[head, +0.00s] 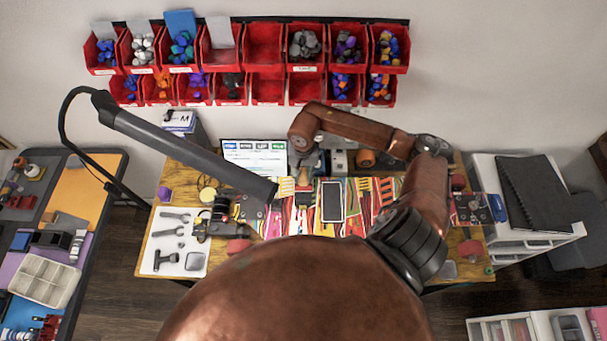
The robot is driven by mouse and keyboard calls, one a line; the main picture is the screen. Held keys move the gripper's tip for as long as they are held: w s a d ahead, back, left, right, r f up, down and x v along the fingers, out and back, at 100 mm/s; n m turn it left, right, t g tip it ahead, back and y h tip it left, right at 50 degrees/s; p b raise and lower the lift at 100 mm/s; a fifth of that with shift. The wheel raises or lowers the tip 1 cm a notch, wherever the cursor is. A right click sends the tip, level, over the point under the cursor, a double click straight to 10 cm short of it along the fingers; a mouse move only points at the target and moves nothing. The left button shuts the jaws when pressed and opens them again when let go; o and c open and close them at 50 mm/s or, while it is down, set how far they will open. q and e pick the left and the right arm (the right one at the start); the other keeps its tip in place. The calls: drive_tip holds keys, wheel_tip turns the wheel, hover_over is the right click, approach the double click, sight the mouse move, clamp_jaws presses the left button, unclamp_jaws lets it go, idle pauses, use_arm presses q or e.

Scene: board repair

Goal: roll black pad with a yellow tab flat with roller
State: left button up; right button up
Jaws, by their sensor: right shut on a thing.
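My right arm reaches in from the right and bends over the back of the workbench. Its gripper (304,168) points down over the middle of the bench and is shut on a small tan-and-dark thing (304,184), probably the roller, mostly hidden by the gripper. A black flat rectangle with a pale border (331,203) lies just right of it on a colourful striped mat (352,228); I cannot tell whether it is the pad. No black pad with a yellow tab can be made out for certain. My left gripper is not in view.
A grey lamp-like arm (190,150) slants across the left of the bench, ending near the gripper. A white tool tray (181,240) lies at the left. A propped screen (254,157) and red bins (262,45) are behind. White drawers (530,225) stand right.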

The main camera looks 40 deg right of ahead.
drive_tip(key=shift+s+a, duration=0.65)
drive_tip(key=shift+s, duration=0.15)
drive_tip(key=shift+s+a+f, duration=0.1)
drive_tip(key=shift+s+a, duration=0.85)
drive_tip(key=shift+s, duration=0.15)
drive_tip(key=shift+w+d+b, duration=0.75)
drive_tip(key=shift+w, duration=0.1)
drive_tip(key=shift+w+d+b, duration=0.9)
drive_tip(key=shift+w+d, duration=0.15)
drive_tip(key=shift+w, duration=0.25)
drive_tip(key=shift+s+a+f, duration=0.1)
drive_tip(key=shift+s+a, duration=0.8)
drive_tip(key=shift+s, duration=0.2)
drive_tip(key=shift+s+a, duration=0.9)
drive_tip(key=shift+s, duration=0.2)
drive_tip(key=shift+w+d+b, duration=0.65)
drive_tip(key=shift+w+b, duration=0.05)
drive_tip(key=shift+w+d+b, duration=0.9)
drive_tip(key=shift+w+d, duration=0.35)
drive_tip(key=shift+w, duration=0.15)
drive_tip(key=shift+r, duration=0.2)
